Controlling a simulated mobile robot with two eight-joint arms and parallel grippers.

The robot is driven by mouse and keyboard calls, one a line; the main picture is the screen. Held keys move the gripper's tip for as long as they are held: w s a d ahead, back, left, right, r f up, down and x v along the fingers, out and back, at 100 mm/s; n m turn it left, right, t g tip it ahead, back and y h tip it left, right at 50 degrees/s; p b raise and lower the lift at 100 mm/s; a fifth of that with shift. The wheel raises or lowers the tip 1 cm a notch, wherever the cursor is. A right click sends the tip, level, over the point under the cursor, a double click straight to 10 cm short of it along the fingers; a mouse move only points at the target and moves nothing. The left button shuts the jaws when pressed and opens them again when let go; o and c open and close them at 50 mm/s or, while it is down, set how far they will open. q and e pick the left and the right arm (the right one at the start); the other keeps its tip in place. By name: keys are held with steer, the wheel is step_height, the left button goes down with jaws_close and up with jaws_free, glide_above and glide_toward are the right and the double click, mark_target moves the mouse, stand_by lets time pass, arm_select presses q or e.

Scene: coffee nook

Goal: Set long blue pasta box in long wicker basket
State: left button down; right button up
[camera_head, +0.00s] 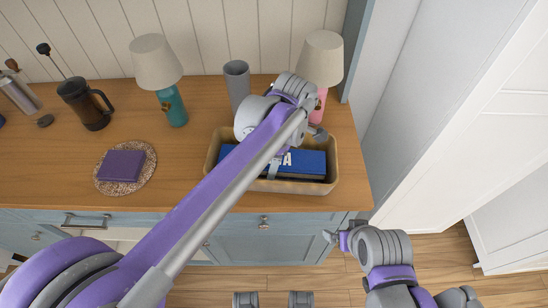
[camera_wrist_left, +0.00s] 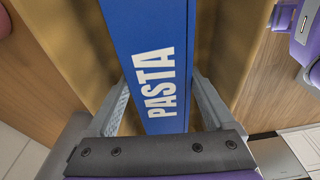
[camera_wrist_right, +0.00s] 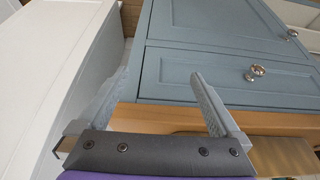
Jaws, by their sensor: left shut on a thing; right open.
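The long blue pasta box (camera_head: 306,164) lies lengthwise inside the long wicker basket (camera_head: 332,176) on the wooden counter. In the left wrist view the box (camera_wrist_left: 148,50) shows white PASTA lettering and sits between the tan walls of the basket (camera_wrist_left: 212,40). My left gripper (camera_wrist_left: 158,90) is shut on the box, one finger on each side; in the head view my left arm covers part of the box and basket. My right gripper (camera_wrist_right: 165,85) is open and empty. In the head view it hangs low at the right, in front of the cabinets (camera_head: 330,236).
A pink lamp (camera_head: 322,58) and a grey cup (camera_head: 237,82) stand behind the basket. A teal lamp (camera_head: 173,104), a French press (camera_head: 85,103) and a purple block (camera_head: 121,164) on a round mat (camera_head: 101,185) are to the left. A white door stands at right.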

arm_select(q)
jaws_free()
step_height(320, 180, up, 12)
steer(key=d+p, duration=0.1)
steer(key=d, duration=0.1)
stand_by(0.4)
steer(key=shift+s, duration=0.1)
